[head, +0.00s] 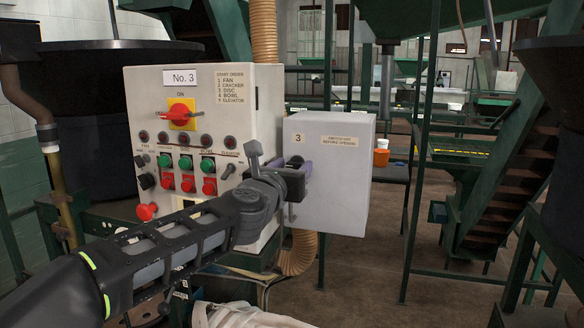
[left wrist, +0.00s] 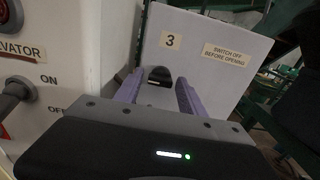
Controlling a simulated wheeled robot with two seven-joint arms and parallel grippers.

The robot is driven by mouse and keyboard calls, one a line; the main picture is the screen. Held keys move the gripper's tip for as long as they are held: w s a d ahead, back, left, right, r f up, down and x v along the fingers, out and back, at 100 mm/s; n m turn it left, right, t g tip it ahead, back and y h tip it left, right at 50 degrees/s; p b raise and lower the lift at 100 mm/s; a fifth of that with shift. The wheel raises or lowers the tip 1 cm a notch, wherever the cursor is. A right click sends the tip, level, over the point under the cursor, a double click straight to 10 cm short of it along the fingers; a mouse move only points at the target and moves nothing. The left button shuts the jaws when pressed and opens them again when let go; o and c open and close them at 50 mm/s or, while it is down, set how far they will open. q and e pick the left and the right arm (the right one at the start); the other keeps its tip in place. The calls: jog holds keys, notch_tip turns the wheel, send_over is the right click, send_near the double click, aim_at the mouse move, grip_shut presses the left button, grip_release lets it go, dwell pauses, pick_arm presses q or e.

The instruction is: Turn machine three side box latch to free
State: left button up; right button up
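The machine three side box (head: 335,190) is a pale grey box marked 3, fixed to the right side of the No. 3 control panel. It also shows in the left wrist view (left wrist: 215,35). Its latch (left wrist: 160,75) is a small dark knob on the front face, below the 3 label. My left gripper (left wrist: 158,92) is open, its purple fingers on either side of the latch with a small gap visible at each side. In the head view the left gripper (head: 300,170) is at the box's front left, hiding most of the latch. My right gripper is out of view.
The No. 3 control panel (head: 215,85) has a red and yellow switch (head: 181,114), several buttons and a red knob (head: 147,211) close to my left arm. White cloth (head: 245,316) lies at the bottom. Green frames and stairs stand at the right.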

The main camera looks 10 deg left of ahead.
pick_arm(q)
grip_shut()
jog(key=shift+m, duration=0.3)
dwell(0.4)
jog(key=m, duration=0.4)
jog(key=shift+r+p, duration=0.1)
jog(key=shift+p, duration=0.2)
jog(key=m+p, duration=0.1)
jog(key=m, duration=0.3)
jog(key=shift+m, duration=0.4)
jog(key=m+p, duration=0.1)
jog(key=m, duration=0.3)
jog(key=shift+r+m, duration=0.1)
jog(key=shift+m, duration=0.2)
jog(key=shift+m+p, duration=0.55)
jog(key=shift+m, duration=1.45)
